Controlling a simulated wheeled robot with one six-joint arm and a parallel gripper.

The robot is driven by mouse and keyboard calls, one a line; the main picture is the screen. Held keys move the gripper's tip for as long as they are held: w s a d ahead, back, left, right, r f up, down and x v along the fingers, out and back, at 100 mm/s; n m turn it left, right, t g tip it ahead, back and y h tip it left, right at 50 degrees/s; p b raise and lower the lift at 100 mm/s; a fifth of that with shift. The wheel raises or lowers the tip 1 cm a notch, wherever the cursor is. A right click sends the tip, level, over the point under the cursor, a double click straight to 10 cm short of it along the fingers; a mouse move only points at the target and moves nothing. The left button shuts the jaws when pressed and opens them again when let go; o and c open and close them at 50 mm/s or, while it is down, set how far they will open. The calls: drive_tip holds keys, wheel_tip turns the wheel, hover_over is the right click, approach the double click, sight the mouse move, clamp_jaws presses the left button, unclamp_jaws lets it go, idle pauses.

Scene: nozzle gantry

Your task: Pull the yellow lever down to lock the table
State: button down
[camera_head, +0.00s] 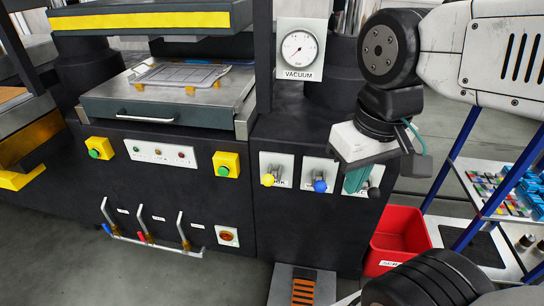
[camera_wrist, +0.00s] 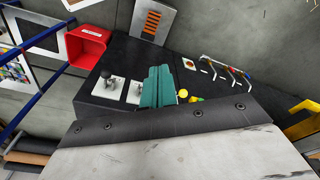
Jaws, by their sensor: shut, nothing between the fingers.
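The yellow lever (camera_head: 267,180) has a round yellow knob on a white plate, the leftmost of three levers on the black cabinet's front. In the wrist view, a yellow knob (camera_wrist: 183,93) shows just right of my fingers. My gripper (camera_head: 354,182) is shut and empty, its teal fingers together. In the head view it lies right of the yellow lever and the blue-knobbed lever (camera_head: 320,186), over the black-knobbed lever's plate. In the wrist view the fingers (camera_wrist: 158,72) hide the blue knob. The table (camera_head: 160,105) is a grey slab with a handle, on the left.
The black knob (camera_head: 374,192) is close right of my fingers. A vacuum gauge (camera_head: 300,48) stands above the levers. A red bin (camera_head: 400,238) and a blue-framed rack (camera_head: 480,165) are at the right. An orange-striped pedal (camera_head: 304,290) is on the floor below.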

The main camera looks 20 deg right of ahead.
drive_tip(key=m+y, duration=0.3)
drive_tip(key=m, duration=0.8)
hover_over(271, 177)
drive_tip(key=d, duration=0.6)
wheel_tip(271, 177, down, 10)
drive_tip(key=shift+w+a+r+y, duration=0.1)
drive_tip(key=shift+w+a+y, duration=0.05)
drive_tip(key=shift+a+y, duration=0.15)
drive_tip(key=x, duration=1)
drive_tip(key=shift+w+d, duration=0.1)
drive_tip(key=shift+d, duration=0.05)
